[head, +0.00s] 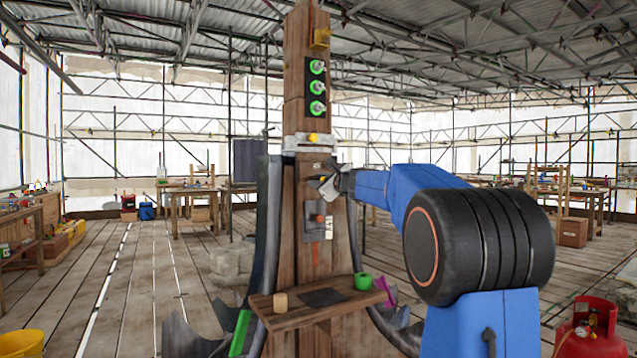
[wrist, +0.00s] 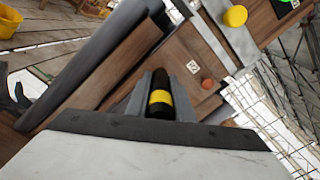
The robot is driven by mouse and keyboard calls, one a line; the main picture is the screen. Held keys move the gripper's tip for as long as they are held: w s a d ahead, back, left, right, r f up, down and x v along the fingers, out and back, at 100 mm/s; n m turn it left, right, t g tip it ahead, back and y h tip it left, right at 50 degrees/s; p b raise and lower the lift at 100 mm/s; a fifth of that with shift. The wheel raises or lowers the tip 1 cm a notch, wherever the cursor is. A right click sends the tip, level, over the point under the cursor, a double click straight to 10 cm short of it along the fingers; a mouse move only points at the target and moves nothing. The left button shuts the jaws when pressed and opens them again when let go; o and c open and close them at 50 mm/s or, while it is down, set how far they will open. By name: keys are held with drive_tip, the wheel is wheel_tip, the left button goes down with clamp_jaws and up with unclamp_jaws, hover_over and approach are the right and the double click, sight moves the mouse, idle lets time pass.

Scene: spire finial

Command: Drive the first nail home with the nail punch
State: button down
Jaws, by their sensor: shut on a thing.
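My gripper (head: 330,187) is up against the front of the wooden spire post (head: 310,255), below a pale metal band (head: 298,145). In the wrist view its jaws (wrist: 162,88) are shut on a black cylinder with a yellow band, which looks like the nail punch (wrist: 160,103). The punch's far end is hard to make out, and I cannot tell whether it touches a nail. A small grey piece (head: 317,165) shows on the post just above my gripper. No nail is clearly recognisable.
A yellow knob (head: 313,138) sits on the band, with green rings (head: 317,88) above. An orange knob (head: 319,218) is below my gripper. A small shelf (head: 290,319) carries a wooden cup (head: 280,302), a dark mat (head: 322,297) and a green cup (head: 363,281). A red gas bottle (head: 588,325) stands right.

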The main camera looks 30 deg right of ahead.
drive_tip(key=shift+w+r, duration=0.1)
drive_tip(key=shift+w, duration=1.05)
drive_tip(key=shift+s, duration=0.15)
drive_tip(key=shift+s+d, duration=0.1)
drive_tip(key=shift+s, duration=3.3)
